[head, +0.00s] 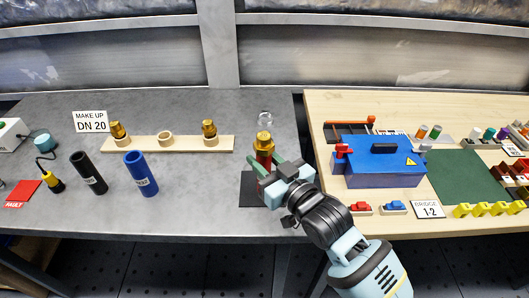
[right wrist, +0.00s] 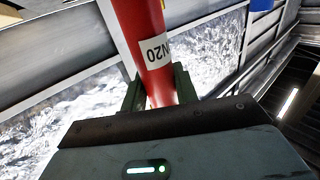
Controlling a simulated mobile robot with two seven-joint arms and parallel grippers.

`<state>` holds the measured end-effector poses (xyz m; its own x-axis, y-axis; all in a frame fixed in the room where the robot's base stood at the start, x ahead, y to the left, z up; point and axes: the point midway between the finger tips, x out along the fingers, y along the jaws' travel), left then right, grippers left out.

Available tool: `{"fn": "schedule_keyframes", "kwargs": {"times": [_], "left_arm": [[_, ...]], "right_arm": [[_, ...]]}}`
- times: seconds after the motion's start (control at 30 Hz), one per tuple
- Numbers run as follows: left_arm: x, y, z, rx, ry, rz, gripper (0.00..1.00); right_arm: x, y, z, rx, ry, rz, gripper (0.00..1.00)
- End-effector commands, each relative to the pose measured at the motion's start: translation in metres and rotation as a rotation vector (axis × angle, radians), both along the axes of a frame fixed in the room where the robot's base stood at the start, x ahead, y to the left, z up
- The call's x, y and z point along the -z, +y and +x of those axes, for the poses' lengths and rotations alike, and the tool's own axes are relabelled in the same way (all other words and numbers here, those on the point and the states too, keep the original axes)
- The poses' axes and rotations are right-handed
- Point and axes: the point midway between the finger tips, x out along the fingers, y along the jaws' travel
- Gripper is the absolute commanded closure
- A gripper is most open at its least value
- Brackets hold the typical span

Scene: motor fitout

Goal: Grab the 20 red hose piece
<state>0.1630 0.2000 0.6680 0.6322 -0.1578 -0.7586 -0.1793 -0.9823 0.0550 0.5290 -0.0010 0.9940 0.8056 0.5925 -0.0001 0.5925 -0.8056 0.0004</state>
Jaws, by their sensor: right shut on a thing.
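The red hose piece (head: 264,157) stands upright above the dark mat at the right end of the grey table. A brass fitting (head: 264,141) shows at its top. In the right wrist view the red hose (right wrist: 142,25) carries a white label reading N20. My right gripper (head: 268,172) is shut around the hose, its green fingers on either side of it. The lower end of the hose is hidden by the gripper, so I cannot tell whether it touches the mat. My left gripper is not in view.
A black hose (head: 88,173) and a blue hose (head: 141,174) stand to the left. Behind them, a wooden rack (head: 187,144) holds brass fittings beside a DN 20 sign (head: 90,121). A blue box (head: 383,173) sits on the wooden table at right. Grey table between is clear.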

Motion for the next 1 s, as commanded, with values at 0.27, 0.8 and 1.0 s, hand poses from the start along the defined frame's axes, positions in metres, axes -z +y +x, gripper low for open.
{"fn": "schedule_keyframes", "kwargs": {"times": [0.27,0.8,1.0], "left_arm": [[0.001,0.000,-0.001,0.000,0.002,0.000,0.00],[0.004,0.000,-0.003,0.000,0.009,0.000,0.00],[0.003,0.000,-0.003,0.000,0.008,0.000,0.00]], "right_arm": [[-0.006,0.004,-0.069,-0.001,0.002,0.006,0.96],[-0.013,0.008,-0.124,0.000,-0.002,0.003,0.96],[-0.013,0.008,-0.125,0.000,-0.002,0.002,0.96]]}}
